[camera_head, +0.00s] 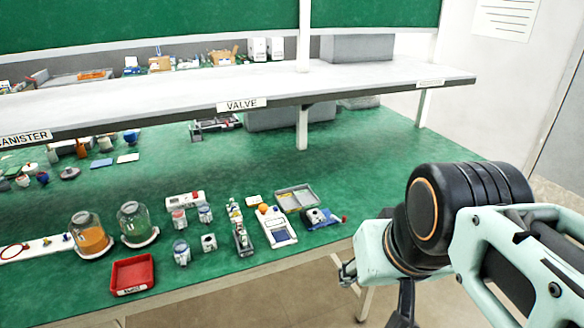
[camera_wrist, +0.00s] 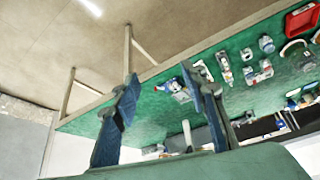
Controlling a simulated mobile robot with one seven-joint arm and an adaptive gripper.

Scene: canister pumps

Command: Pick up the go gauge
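I cannot tell for sure which item is the go gauge. Several small parts and tools lie on the green bench. Among them are a blue and grey item with a red end (camera_head: 322,217), a white and blue device (camera_head: 277,228) and a narrow dark holder with small parts (camera_head: 241,230). The red-ended item also shows in the wrist view (camera_wrist: 172,86), between my fingers in the picture but well beyond them. My gripper (camera_wrist: 159,75) is open and empty, out past the bench's front edge. In the head view my arm hides most of it.
A grey tray (camera_head: 296,197) lies behind the tools. A red bin (camera_head: 132,275), two glass jars (camera_head: 88,236) and small canisters (camera_head: 181,252) stand to the left. A labelled shelf (camera_head: 360,84) spans the bench above. The bench's right part is clear.

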